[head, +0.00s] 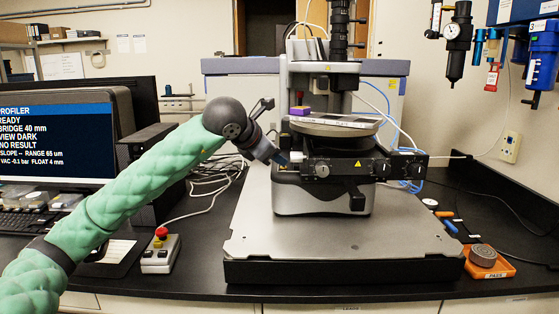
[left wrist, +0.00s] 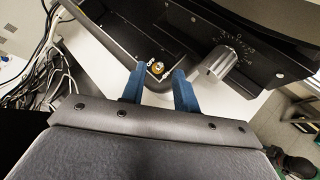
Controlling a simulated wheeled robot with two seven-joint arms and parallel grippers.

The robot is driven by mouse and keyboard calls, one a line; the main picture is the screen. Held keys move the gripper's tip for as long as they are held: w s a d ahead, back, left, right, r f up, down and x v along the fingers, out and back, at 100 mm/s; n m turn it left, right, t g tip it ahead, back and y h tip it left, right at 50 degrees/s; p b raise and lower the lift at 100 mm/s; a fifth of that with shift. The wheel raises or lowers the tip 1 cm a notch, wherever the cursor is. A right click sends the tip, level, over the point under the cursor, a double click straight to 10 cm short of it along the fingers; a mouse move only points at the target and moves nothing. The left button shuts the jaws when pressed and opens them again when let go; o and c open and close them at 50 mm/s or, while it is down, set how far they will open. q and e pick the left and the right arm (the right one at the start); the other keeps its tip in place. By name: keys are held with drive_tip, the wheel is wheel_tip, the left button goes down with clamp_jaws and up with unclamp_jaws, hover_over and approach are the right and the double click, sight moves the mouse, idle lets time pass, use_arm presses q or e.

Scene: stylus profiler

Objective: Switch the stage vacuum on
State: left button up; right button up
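The stage vacuum switch appears to be the small brass-and-metal toggle (left wrist: 156,68) beside a white "OFF" label, on the black panel in the left wrist view. My left gripper (left wrist: 159,76) has its two blue fingers apart, one on either side of the toggle in that view; I cannot tell whether either touches it. In the head view my left gripper (head: 283,158) is at the left end of the black control panel (head: 345,166), below the round stage (head: 335,127), and hides the toggle. The screen (head: 55,140) reads "VAC -0.1 bar". My right gripper is not in view.
A silver knob (left wrist: 217,62) with a dial scale is right of the fingers. A control box with a red button (head: 161,252) stands on the bench. Loose cables (head: 208,172) lie behind my arm. An orange tray (head: 489,264) is at the right. The metal base plate's front is clear.

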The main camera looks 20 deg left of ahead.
use_arm(q)
drive_tip(key=v, duration=0.5)
drive_tip(key=shift+b, duration=0.3)
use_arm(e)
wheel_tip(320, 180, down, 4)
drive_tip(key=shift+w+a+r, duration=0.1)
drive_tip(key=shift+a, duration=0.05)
